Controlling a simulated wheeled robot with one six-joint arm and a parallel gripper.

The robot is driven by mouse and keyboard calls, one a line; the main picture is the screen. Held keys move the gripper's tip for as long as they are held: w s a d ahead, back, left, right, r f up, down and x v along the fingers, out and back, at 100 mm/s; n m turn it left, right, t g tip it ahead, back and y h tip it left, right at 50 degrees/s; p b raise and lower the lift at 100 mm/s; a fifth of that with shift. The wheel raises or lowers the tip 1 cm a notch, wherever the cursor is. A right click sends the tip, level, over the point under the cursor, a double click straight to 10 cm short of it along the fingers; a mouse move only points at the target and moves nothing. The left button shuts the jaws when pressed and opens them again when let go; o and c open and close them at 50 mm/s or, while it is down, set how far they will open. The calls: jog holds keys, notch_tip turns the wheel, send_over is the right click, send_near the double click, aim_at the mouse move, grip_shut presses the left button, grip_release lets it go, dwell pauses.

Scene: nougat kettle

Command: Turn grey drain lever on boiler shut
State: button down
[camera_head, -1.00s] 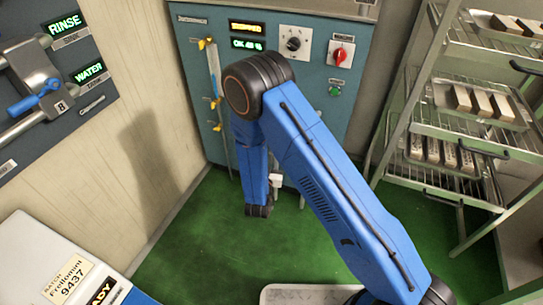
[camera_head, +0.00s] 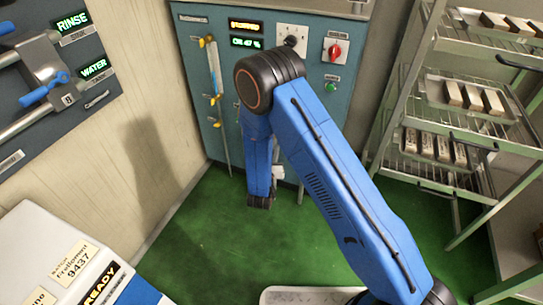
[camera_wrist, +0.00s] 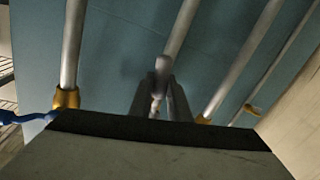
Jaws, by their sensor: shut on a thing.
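The boiler (camera_head: 290,75) is the teal cabinet at the back in the head view, with displays and knobs on its front. Its teal face also fills the back of the wrist view (camera_wrist: 120,50). In the wrist view, my gripper (camera_wrist: 160,98) has its two dark fingers on either side of a slim grey lever (camera_wrist: 157,88), closed on it. The lever is blurred and partly covered by the fingers, so its exact angle is unclear. In the head view, my blue arm hides the lever and the gripper's fingertips.
Grey pipes with yellow fittings (camera_wrist: 66,98) flank the gripper, and a blue handle (camera_wrist: 22,118) is at left. In the head view, a green metal rack (camera_head: 398,110) with trays stands right, a panel (camera_head: 60,130) left, and a white machine (camera_head: 35,235) lower left. Green floor is open between.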

jog(key=s+d+r+n+g+h, duration=0.1)
jog(key=d+r+n, duration=0.3)
jog(key=n, duration=0.9)
jog(key=shift+s+d+r+g+h, duration=0.4)
jog(key=shift+r+g+h, duration=0.35)
jog(key=shift+r, duration=0.5)
jog(key=c, duration=1.7)
grip_release()
jog(key=shift+o, duration=0.2)
jog(key=v, duration=1.7)
jog(key=shift+s+a, duration=0.2)
